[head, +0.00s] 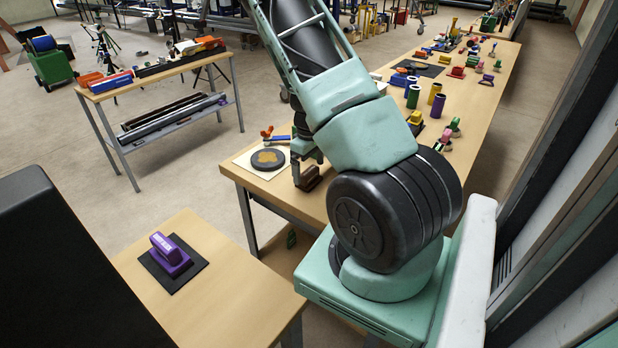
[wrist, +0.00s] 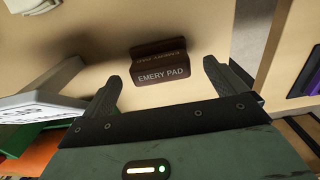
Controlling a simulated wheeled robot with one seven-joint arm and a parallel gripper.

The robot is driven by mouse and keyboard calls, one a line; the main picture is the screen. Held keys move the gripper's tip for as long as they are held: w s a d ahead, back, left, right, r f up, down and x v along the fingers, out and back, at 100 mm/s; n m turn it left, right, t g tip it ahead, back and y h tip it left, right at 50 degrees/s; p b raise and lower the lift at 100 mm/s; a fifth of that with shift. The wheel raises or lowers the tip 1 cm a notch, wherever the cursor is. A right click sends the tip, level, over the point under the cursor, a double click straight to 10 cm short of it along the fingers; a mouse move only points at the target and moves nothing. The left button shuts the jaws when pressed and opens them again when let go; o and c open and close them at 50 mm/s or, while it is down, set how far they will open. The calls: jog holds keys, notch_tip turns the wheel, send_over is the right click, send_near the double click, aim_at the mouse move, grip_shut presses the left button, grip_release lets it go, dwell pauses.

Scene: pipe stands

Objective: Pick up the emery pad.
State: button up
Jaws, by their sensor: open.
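The emery pad (wrist: 162,72) is a dark brown block with "EMERY PAD" in pale letters on its side. In the wrist view it stands on the tan table top between and just beyond my fingertips. My gripper (wrist: 161,80) is open, with one dark finger on each side of the pad and a visible gap to both. In the head view the emery pad (head: 309,179) is near the table's front left corner.
A dark disc (head: 267,159) on a pale sheet lies left of the pad. Coloured cylinders (head: 412,92) and many small items stand farther along the table (head: 262,190). A purple block (head: 170,254) sits on a black mat on a separate table. A side bench (head: 160,72) stands behind.

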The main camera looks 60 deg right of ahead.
aim_at(309, 171)
jog(key=shift+f, duration=1.25)
jog(key=c, duration=1.1)
notch_tip(309, 171, up, 10)
jog(key=shift+b, duration=0.65)
